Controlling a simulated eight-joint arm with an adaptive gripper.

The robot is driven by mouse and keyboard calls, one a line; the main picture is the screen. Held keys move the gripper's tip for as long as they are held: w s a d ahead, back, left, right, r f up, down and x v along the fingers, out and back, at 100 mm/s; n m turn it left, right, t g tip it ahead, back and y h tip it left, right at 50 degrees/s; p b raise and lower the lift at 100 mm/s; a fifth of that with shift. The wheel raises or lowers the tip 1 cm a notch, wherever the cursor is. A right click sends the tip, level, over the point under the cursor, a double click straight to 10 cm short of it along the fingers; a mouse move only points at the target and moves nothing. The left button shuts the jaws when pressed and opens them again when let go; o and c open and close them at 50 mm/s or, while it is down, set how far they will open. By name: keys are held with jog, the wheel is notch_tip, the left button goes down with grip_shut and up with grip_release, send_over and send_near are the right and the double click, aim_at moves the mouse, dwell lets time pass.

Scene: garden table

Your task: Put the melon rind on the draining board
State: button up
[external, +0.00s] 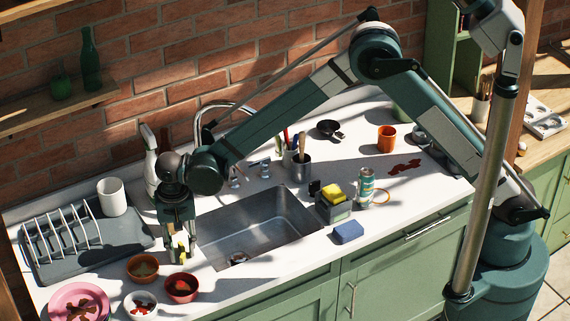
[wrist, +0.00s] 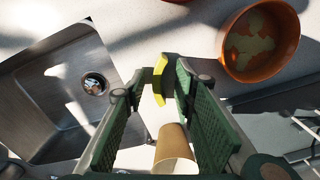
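The melon rind is a yellow curved strip (wrist: 159,82) between my spread fingertips in the wrist view, with a gap on either side. A bit of yellow shows at the fingertips in the external view (external: 182,246). I cannot tell whether it rests on the counter. My gripper (external: 180,258) points down left of the sink, and its fingers (wrist: 160,86) stand open. The grey draining board (external: 138,240) lies at the left of the counter, with a white plate rack and a white cup on it. Part of it shows at the right in the wrist view (wrist: 268,122).
A tan cylinder (wrist: 174,142) stands between the finger pads' near ends in the wrist view. An orange bowl (wrist: 240,72) is close on the right. The sink (external: 262,226) lies right of my gripper. Several bowls and a pink plate (external: 57,297) fill the front left counter.

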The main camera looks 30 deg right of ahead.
aim_at(182, 249)
jog(key=shift+r, duration=0.15)
notch_tip(182, 249, up, 12)
dwell(0.8)
